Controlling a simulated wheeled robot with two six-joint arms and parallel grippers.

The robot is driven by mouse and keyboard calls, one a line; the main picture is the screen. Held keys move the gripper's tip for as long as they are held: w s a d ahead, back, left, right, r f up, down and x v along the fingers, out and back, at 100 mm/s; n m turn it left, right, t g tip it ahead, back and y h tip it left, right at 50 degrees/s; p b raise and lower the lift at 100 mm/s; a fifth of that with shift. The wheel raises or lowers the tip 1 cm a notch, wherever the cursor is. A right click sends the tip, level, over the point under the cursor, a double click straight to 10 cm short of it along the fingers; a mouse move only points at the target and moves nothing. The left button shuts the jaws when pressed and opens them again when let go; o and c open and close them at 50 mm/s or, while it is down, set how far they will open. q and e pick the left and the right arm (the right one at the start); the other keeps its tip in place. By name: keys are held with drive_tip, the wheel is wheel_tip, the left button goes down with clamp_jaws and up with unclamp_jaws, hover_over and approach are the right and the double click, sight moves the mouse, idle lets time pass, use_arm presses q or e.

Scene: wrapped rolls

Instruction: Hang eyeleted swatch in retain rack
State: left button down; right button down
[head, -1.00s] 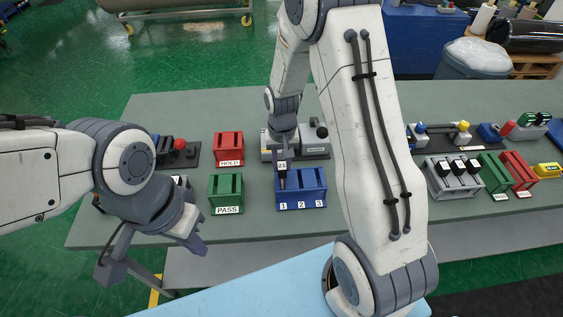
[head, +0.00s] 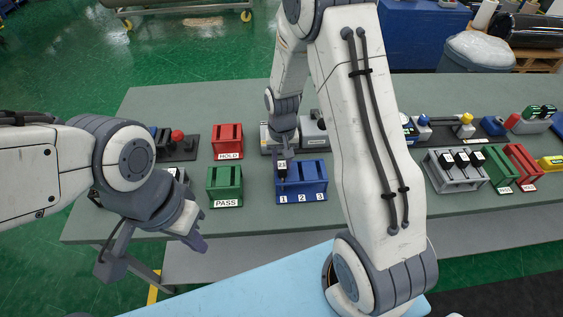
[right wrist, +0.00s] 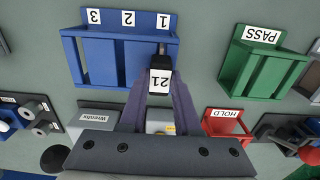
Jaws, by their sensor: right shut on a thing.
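The eyeleted swatch is a small black piece (right wrist: 161,64) with a white tag reading 21 (right wrist: 160,80); it also shows in the head view (head: 282,174). My right gripper (head: 283,155) is shut on it, and its two fingers also show in the right wrist view (right wrist: 160,97). The blue rack (head: 314,172), numbered 1, 2, 3, is directly below; it also shows in the right wrist view (right wrist: 107,62). The swatch is at the slot 1 end. I cannot tell whether it touches the rack. My left gripper (head: 194,237) is off the table's front edge, apparently empty, jaw gap unclear.
A green PASS rack (head: 225,183) and a red HOLD rack (head: 227,139) stand left of the blue rack. A grey device (head: 313,133) stands behind it. More racks, including a grey one (head: 455,175), stand at the right. The table front (head: 270,228) is clear.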

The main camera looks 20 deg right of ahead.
drive_tip(key=c, duration=0.5)
unclamp_jaws()
drive_tip(key=shift+c, duration=0.2)
wheel_tip(320, 180, up, 11)
drive_tip(key=b, duration=0.1)
drive_tip(key=shift+f+b, duration=0.2)
drive_tip(key=shift+b, duration=0.15)
drive_tip(key=s+a+r+n, duration=0.4)
drive_tip(key=s+a, duration=0.4)
drive_tip(key=a, duration=0.2)
drive_tip(key=s+a+r+n, duration=0.1)
drive_tip(key=s+a+n, duration=0.1)
drive_tip(key=s, duration=0.5)
drive_tip(key=s+a+r+n+y, duration=0.1)
drive_tip(key=s+n, duration=0.3)
drive_tip(key=s, duration=0.4)
drive_tip(key=shift+s+a, duration=0.25)
drive_tip(key=shift+a, duration=0.35)
